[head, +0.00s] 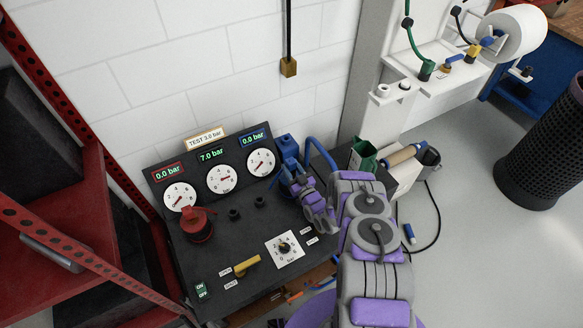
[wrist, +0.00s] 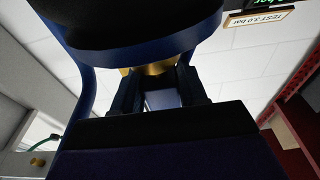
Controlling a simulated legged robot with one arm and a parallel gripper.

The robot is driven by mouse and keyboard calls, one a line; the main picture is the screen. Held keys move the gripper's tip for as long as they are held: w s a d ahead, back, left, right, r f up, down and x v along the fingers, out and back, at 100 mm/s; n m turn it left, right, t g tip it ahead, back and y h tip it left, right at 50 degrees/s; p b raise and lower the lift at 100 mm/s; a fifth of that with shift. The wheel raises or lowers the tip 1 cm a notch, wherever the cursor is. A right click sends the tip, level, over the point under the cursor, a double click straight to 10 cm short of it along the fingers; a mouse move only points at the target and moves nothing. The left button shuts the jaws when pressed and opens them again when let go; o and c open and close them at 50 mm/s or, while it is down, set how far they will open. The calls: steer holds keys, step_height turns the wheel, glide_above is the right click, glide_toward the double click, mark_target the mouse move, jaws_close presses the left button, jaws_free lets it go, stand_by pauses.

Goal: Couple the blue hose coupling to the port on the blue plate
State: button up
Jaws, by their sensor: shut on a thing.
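My gripper (head: 287,172) is at the right edge of the dark gauge panel, shut on the blue hose coupling (head: 288,147). In the wrist view the dark fingers (wrist: 160,90) close around a brass part below a large black body with a blue band (wrist: 135,52). I cannot tell whether the coupling touches a port.
A red rack (head: 95,215) stands left. A green box (head: 363,156) is right of my gripper.

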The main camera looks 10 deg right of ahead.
steer(key=shift+f, duration=0.6)
steer(key=o, duration=1.3)
steer(key=shift+f, duration=0.1)
steer(key=shift+r, duration=0.45)
steer(key=r, duration=0.1)
steer(key=s+r, duration=0.1)
steer(key=shift+r+p, duration=0.4)
steer(key=shift+s+r+p, duration=0.2)
steer(key=shift+s+p, duration=0.6)
steer(key=shift+s, duration=1.7)
steer(key=shift+s+r+p, duration=0.25)
steer(key=shift+s+p, duration=0.6)
steer(key=shift+s, duration=1.65)
steer(key=shift+s+r+p, duration=0.2)
steer(key=shift+s+p, duration=0.6)
steer(key=shift+s, duration=1.7)
